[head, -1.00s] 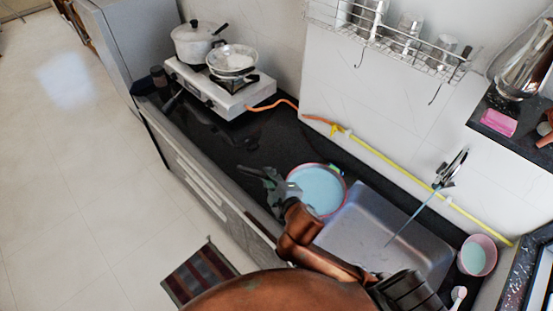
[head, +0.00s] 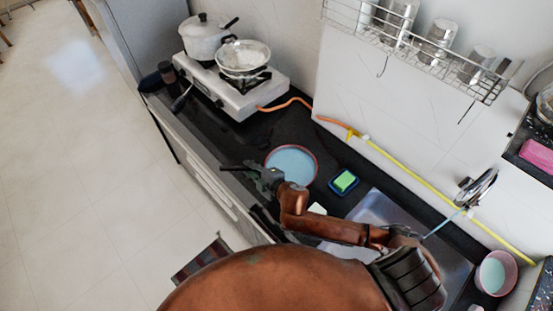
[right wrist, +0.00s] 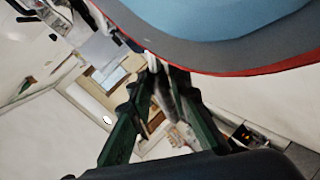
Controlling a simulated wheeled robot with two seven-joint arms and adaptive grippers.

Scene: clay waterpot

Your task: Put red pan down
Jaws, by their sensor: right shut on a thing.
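The red pan (head: 291,163), with a red rim and pale blue inside, is at the middle of the dark counter in the head view. I cannot tell whether its base touches the counter. My right gripper (head: 264,179) is shut on the pan at its near left side; the exact grip is hard to see. In the right wrist view the pan (right wrist: 225,35) fills the upper right, by the fingertips of the gripper (right wrist: 155,75). My left gripper is not in view.
The stove (head: 235,95) with a pot (head: 205,40) and a white pan (head: 244,62) stands beyond. A green sponge (head: 344,181) lies right of the red pan. The sink (head: 375,207) and a pink bowl (head: 496,272) are further right. Dark counter is clear towards the stove.

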